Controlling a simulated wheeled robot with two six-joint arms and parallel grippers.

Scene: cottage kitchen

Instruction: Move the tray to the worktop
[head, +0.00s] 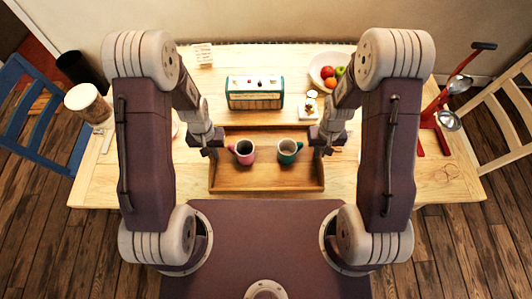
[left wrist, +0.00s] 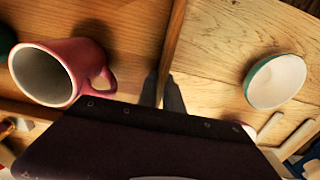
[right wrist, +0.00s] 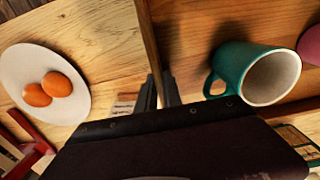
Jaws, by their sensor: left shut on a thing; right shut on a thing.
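The wooden tray (head: 266,184) is in front of me over the near part of the table, its front wall close to my body. It holds a pink mug (head: 243,151) and a teal mug (head: 289,151), both upright. My left gripper (head: 214,150) is shut on the tray's left wall, seen between the fingers in the left wrist view (left wrist: 166,92). My right gripper (head: 322,150) is shut on its right wall, also seen in the right wrist view (right wrist: 160,88). I cannot tell whether the tray touches the tabletop.
The wooden table (head: 228,191) carries a green radio (head: 255,92) behind the tray and a fruit bowl (head: 318,68). A plate of eggs (right wrist: 20,75) lies right of the tray, a small bowl (left wrist: 277,82) left. Chairs flank the table.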

